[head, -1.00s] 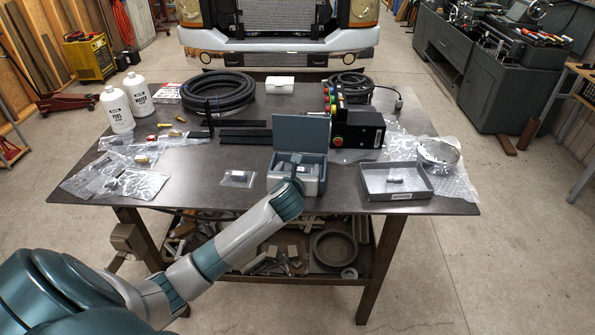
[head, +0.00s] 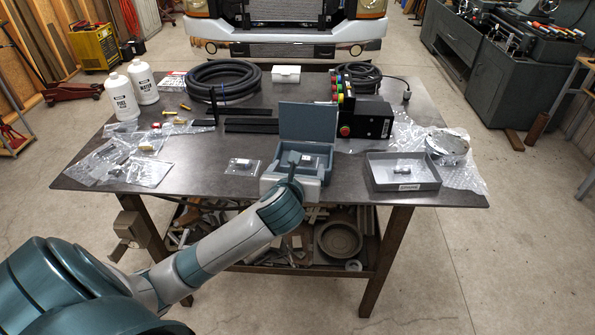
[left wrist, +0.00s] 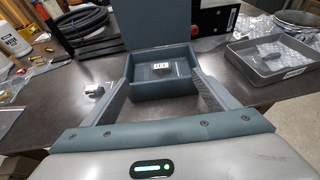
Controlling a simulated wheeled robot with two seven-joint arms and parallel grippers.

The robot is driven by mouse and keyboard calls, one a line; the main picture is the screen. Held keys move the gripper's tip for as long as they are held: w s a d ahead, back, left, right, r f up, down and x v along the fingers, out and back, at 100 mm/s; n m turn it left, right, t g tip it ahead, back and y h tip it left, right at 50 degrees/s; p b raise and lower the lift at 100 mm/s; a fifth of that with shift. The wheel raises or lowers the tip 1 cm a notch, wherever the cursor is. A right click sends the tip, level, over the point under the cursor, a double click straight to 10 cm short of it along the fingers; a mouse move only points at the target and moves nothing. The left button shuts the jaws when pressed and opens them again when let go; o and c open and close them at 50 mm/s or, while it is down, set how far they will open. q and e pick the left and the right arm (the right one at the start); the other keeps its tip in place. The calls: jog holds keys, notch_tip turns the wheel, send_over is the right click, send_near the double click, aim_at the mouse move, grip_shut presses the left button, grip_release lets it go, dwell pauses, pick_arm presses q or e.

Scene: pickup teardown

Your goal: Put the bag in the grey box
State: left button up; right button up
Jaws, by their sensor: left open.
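The grey-blue box (head: 308,123) stands at the table's front middle with its lid raised. In the left wrist view the box (left wrist: 137,89) holds a small clear bag (left wrist: 158,70) with a grey, white-labelled part on its floor. Another clear bag (head: 242,167) with a dark part lies on the table left of the box; it also shows in the left wrist view (left wrist: 96,91). My left gripper (head: 291,170) is at the box's front, fingers pointing toward it. In the left wrist view the gripper (left wrist: 162,77) is open, with nothing between its fingers. My right gripper is not in view.
An open grey tray (head: 405,186) with a bagged part stands right of the box. More clear bags (head: 148,172) lie at the left. A black control box (head: 368,126) stands behind the box at right. White bottles (head: 121,98) and a hose coil (head: 222,82) are farther back.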

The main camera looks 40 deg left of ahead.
pick_arm(q)
jog(key=shift+s+d+r, duration=0.2)
jog(key=shift+s, duration=0.15)
dwell(0.3)
jog(key=s+d+f+n+g+h, duration=0.15)
jog(key=s+f+n, duration=0.45)
jog(key=f, duration=1.1)
jog(key=s+d+f+n+g+h+b, duration=0.1)
jog(key=s+d+f+n+g, duration=0.35)
jog(key=f, duration=1.15)
jog(key=s+f+n+g+h, duration=0.15)
jog(key=s+f+n, duration=0.55)
jog(key=f, duration=1)
jog(key=s+d+f+n+g, duration=0.1)
jog(key=s+d+f+n, duration=0.1)
jog(key=s+f, duration=0.5)
jog(key=s+d+f+n+g+h, duration=0.1)
jog(key=s+f+n, duration=0.4)
jog(key=s, duration=1.1)
jog(key=s+d+f+n+g+b, duration=0.1)
jog(key=s+f+n, duration=0.3)
jog(key=s+f, duration=0.4)
jog(key=s+d, duration=0.1)
jog(key=s, duration=0.2)
jog(key=shift+s+d+f+h, duration=0.35)
jog(key=shift+s+f+h, duration=0.05)
